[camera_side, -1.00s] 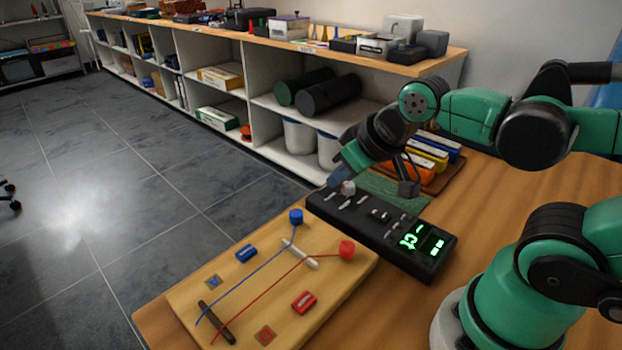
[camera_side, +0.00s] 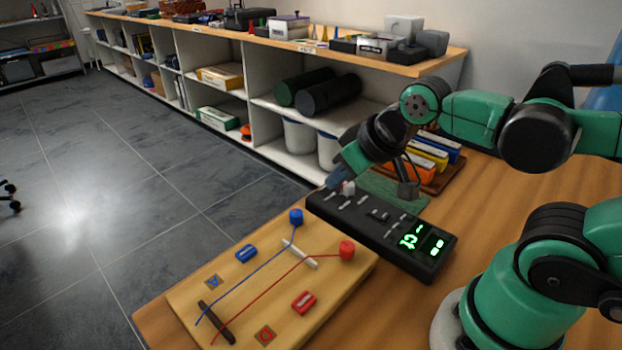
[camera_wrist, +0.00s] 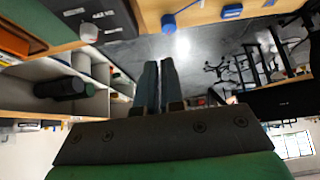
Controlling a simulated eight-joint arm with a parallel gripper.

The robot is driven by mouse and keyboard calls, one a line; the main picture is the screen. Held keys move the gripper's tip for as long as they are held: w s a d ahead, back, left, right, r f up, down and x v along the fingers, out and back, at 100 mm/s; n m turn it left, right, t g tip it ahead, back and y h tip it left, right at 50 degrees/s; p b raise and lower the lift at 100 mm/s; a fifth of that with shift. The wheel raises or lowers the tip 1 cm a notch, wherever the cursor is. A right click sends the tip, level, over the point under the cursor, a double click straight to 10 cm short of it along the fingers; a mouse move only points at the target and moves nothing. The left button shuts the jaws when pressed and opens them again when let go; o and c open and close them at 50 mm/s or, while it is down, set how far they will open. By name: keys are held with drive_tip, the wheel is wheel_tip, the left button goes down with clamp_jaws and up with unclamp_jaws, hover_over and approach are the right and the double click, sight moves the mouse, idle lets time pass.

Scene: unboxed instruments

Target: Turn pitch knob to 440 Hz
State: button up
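The black tuner box (camera_side: 375,262) lies on the wooden table, with small light switches on top and a lit green display (camera_side: 422,243) at its right end. A pale round knob (camera_side: 348,187) stands at the box's far left end. My gripper (camera_side: 334,181) is right beside this knob, partly covering that end. In the wrist view, the two dark fingers (camera_wrist: 159,63) lie close together with nothing seen between them. The knob (camera_wrist: 88,32) shows there left of the fingertips, outside them.
A wooden string board (camera_side: 230,285) with blue and red pegs lies in front of the tuner box. A green mat (camera_side: 395,188) and a rack of coloured blocks (camera_side: 440,172) lie behind it. White shelves (camera_side: 250,85) stand beyond the table.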

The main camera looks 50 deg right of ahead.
drive_tip(key=o, duration=0.4)
drive_tip(key=shift+d, duration=0.1)
drive_tip(key=shift+c, duration=0.2)
drive_tip(key=o, duration=0.3)
drive_tip(key=shift+w+d+r+m+g, duration=0.1)
drive_tip(key=shift+w+d+m+g, duration=0.1)
drive_tip(key=shift+w+m+g, duration=0.15)
drive_tip(key=shift+o, duration=0.8)
drive_tip(key=w+d+m+g, duration=0.3)
drive_tip(key=d+m, duration=0.2)
drive_tip(key=m, duration=0.1)
drive_tip(key=shift+w+d+f+g+h, duration=0.3)
drive_tip(key=shift+f+g+h, duration=0.05)
drive_tip(key=shift+f+h, duration=0.1)
drive_tip(key=m+g, duration=0.3)
drive_tip(key=m, duration=0.1)
hover_over(347, 185)
wheel_tip(347, 185, down, 3)
drive_tip(key=shift+w+f+y, duration=0.1)
drive_tip(key=shift+y, duration=0.15)
drive_tip(key=shift+d+f+m, duration=0.25)
drive_tip(key=shift+f, duration=2.75)
clamp_jaws()
